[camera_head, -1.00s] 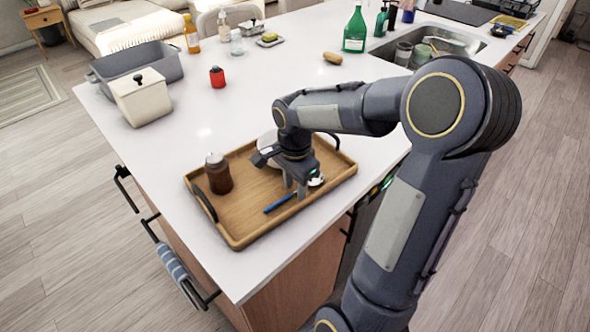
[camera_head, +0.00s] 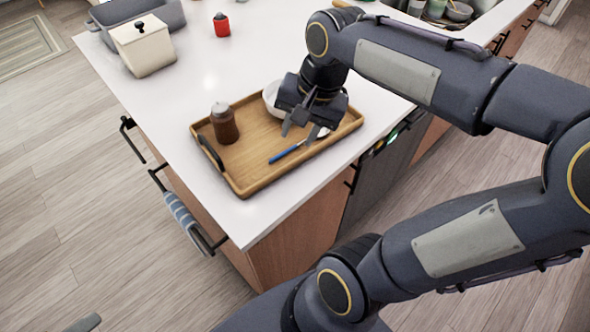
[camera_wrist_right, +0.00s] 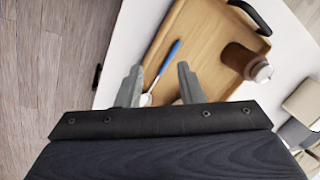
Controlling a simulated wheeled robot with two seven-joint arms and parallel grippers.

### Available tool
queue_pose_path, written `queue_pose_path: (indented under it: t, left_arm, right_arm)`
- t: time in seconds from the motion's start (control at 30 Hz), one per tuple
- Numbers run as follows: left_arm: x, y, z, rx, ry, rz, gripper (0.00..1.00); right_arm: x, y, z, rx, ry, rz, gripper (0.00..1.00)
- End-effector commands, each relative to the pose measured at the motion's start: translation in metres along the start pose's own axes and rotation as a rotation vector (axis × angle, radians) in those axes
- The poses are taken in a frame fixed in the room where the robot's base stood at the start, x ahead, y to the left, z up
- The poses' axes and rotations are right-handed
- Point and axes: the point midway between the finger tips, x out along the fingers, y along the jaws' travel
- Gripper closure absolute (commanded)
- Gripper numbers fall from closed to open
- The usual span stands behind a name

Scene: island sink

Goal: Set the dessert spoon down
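The dessert spoon (camera_head: 287,153) has a blue handle and a metal bowl. It lies on the wooden tray (camera_head: 241,187), near the tray's front edge. My right gripper (camera_head: 298,130) is above the spoon, fingers apart and empty. In the right wrist view, the spoon's blue handle (camera_wrist_right: 173,50) runs up the tray beyond the open fingers (camera_wrist_right: 158,88), and its bowl end shows low between them. A grey tip (camera_head: 85,323) at the bottom left of the head view may be my left gripper; its state is unclear.
A brown bottle (camera_head: 224,124) stands on the tray's left part. A white bowl (camera_head: 271,97) is partly hidden behind my right gripper. A cream canister (camera_head: 145,47), a grey tub (camera_head: 172,12) and a red jar (camera_head: 221,25) stand farther back. The counter left of the tray is clear.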

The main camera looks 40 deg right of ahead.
Motion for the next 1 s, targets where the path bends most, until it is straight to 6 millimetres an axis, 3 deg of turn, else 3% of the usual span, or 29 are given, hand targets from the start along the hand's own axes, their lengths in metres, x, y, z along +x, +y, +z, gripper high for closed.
queue_pose_path:
  t: [0.03, 0.1, 0.2, 0.33, 0.5, 1.0]
  left_arm:
    - [0.000, 0.000, 0.000, 0.000, 0.000, 0.000, 0.23]
    - [0.000, 0.000, 0.000, 0.000, 0.000, 0.000, 0.23]
    - [0.000, 0.000, 0.000, 0.000, 0.000, 0.000, 0.23]
    - [0.000, 0.000, 0.000, 0.000, 0.000, 0.000, 0.23]
    - [0.000, 0.000, 0.000, 0.000, 0.000, 0.000, 0.23]
    - [0.000, 0.000, 0.000, 0.000, 0.000, 0.000, 0.23]
  right_arm:
    - [0.003, 0.008, 0.024, -0.139, 0.009, -0.065, 0.66]
    - [0.010, 0.015, 0.050, -0.328, 0.030, -0.145, 0.66]
    - [0.022, 0.024, 0.080, -0.548, 0.073, -0.237, 0.66]
    - [0.035, 0.029, 0.103, -0.726, 0.123, -0.305, 0.66]
    - [0.040, 0.031, 0.111, -0.796, 0.146, -0.328, 0.66]
    - [0.039, 0.031, 0.111, -0.794, 0.144, -0.326, 0.66]
